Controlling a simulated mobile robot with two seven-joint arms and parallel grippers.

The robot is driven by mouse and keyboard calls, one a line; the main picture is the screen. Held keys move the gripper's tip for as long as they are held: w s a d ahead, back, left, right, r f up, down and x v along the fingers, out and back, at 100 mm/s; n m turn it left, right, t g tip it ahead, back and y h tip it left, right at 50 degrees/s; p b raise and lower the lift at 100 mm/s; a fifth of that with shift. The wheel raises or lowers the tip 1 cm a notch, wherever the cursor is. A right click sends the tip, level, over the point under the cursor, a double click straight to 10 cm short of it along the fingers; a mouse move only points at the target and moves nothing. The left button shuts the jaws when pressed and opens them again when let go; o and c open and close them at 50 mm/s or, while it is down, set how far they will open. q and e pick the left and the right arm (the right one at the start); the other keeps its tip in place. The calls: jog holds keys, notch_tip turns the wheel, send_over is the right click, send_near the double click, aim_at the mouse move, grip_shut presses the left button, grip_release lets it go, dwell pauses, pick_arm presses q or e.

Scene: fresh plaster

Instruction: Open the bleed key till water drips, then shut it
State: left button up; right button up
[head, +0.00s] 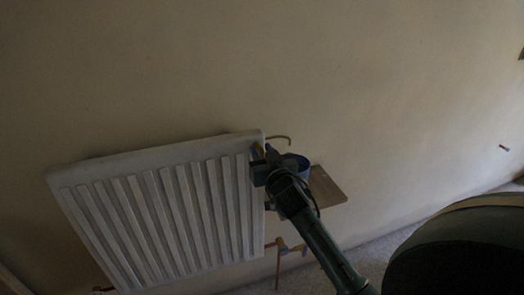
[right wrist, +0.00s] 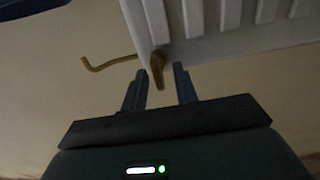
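The white ribbed radiator (head: 150,205) hangs tilted in the head view, and its corner (right wrist: 205,25) shows at the top of the right wrist view. The brass bleed key (head: 258,149) is at the radiator's upper right corner. In the right wrist view the key (right wrist: 157,67) reaches down between the fingertips of my right gripper (right wrist: 161,78). Those fingers are apart, with a visible gap on each side of the key. In the head view my right gripper (head: 263,164) partly covers that corner. My left gripper is not in view. I see no water drops.
A thin bent pipe (head: 280,138) sticks out beside the corner. Copper pipework (head: 281,246) runs below, near the floor. The wall above is bare.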

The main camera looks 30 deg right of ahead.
jog(key=shift+w, duration=0.2)
grip_shut()
